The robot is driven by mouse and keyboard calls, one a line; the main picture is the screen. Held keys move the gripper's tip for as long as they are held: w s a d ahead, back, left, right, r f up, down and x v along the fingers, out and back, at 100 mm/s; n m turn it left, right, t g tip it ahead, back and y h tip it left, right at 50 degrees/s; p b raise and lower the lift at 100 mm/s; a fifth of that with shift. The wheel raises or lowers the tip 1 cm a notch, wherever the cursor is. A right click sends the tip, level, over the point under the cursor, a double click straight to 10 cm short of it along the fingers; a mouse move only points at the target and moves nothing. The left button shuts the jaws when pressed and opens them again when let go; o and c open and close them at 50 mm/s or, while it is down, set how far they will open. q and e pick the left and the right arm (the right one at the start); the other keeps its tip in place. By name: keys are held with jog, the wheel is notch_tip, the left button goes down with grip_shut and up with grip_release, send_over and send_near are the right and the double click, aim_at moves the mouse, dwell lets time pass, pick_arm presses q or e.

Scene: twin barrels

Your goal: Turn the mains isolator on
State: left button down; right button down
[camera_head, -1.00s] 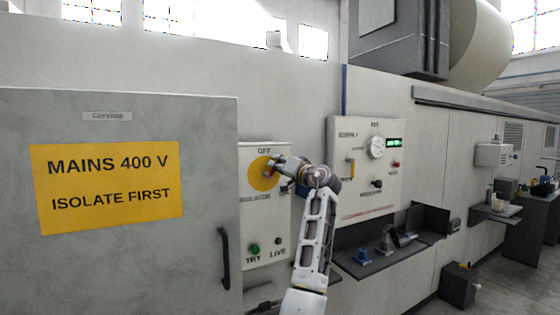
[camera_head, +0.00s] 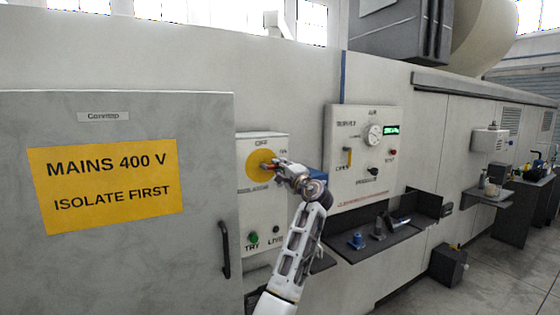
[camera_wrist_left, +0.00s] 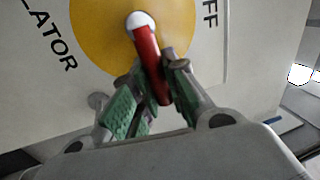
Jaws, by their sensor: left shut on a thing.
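The isolator has a yellow round plate (camera_head: 253,165) on a white panel between the grey cabinet and the control panel. In the left wrist view its red handle (camera_wrist_left: 149,60) runs from a pale hub on the yellow plate (camera_wrist_left: 95,30). My left gripper (camera_head: 272,166) reaches the handle from the right. In the wrist view its green-padded fingers (camera_wrist_left: 150,105) are shut around the handle's outer part. The handle points roughly right in the head view, away from the OFF label above. The gripper partly hides it there. My right gripper is not in view.
Below the isolator are a green TRY button (camera_head: 253,238) and a dark LIVE lamp (camera_head: 276,229). The grey cabinet (camera_head: 205,200) with its black handle (camera_head: 226,250) stands left. A control panel (camera_head: 350,190) and a dark shelf (camera_head: 350,245) lie right of my arm.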

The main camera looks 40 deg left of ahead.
pick_arm(q)
jog(key=shift+f+m, duration=0.2)
jog(key=shift+m, duration=0.2)
jog(key=shift+f, duration=0.1)
jog(key=c, duration=1.4)
grip_release()
jog(key=shift+v, duration=6.05)
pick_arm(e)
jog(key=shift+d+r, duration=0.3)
